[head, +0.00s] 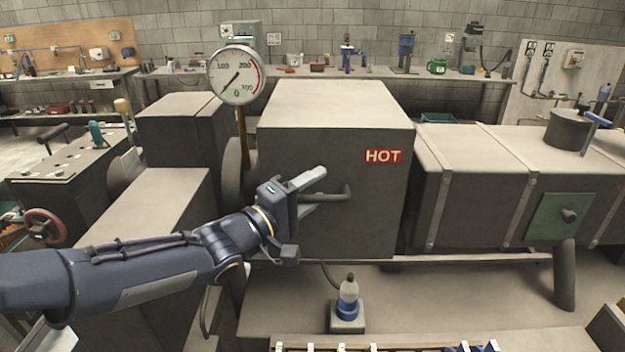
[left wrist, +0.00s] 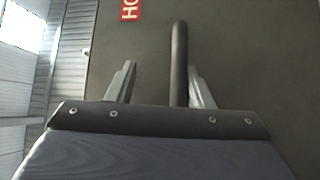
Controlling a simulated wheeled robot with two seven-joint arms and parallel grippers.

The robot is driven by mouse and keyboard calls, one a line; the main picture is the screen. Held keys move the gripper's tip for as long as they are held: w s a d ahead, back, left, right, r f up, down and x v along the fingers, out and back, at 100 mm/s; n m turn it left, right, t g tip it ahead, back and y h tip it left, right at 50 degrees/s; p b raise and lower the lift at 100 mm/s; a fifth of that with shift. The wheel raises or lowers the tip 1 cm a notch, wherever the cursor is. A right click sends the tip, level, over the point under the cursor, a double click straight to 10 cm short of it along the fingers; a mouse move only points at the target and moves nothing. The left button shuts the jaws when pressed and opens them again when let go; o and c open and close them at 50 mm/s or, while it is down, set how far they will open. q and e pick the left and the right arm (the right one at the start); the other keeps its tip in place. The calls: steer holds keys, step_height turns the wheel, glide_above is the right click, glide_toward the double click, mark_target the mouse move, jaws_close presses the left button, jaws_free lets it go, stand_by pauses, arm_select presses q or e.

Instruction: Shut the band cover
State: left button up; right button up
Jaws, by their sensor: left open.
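A large grey box-shaped cover (head: 335,150) with a red HOT label (head: 384,156) stands at the middle of the head view. I take it for the band cover; whether it is fully shut I cannot tell. A dark bar handle (head: 347,191) is on its front face. My left gripper (head: 318,184) is open at this handle. In the left wrist view the handle (left wrist: 179,60) runs between the two spread fingers (left wrist: 160,85), nearer the right one. Whether a finger touches it I cannot tell. The right gripper is not in view.
A round dial gauge (head: 238,75) stands at the cover's left. A long grey housing (head: 480,180) with a green plate (head: 560,217) lies to the right. A small bottle (head: 348,290) stands on a block below the handle. Benches with tools line the back wall.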

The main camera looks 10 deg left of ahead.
arm_select(q)
steer(key=o, duration=1)
steer(key=s+d+r+p, duration=0.1)
steer(key=s+r, duration=0.2)
steer(key=r, duration=0.5)
steer(key=shift+s+d, duration=0.15)
steer(key=shift+d, duration=0.1)
steer(key=s, duration=0.1)
steer(key=s+r, duration=0.1)
steer(key=s, duration=0.1)
steer(key=s+d+r, duration=0.1)
steer(key=s, duration=0.1)
steer(key=c, duration=0.9)
steer(key=s, duration=0.2)
steer(key=s+r, duration=0.1)
steer(key=shift+s+d+h, duration=0.15)
steer(key=shift+s+h, duration=0.15)
steer(key=shift+s, duration=0.05)
steer(key=shift+c, duration=0.5)
steer(key=s+a+f+m+g+y, duration=0.1)
steer(key=s+a+f+g+y, duration=0.2)
steer(key=a+f+y, duration=0.8)
steer(key=s+f+m+g+h, duration=0.3)
steer(key=s+f+m+g, duration=0.4)
steer(key=s+f, duration=0.6)
step_height(320, 180, down, 3)
steer(key=shift+a+r, duration=0.15)
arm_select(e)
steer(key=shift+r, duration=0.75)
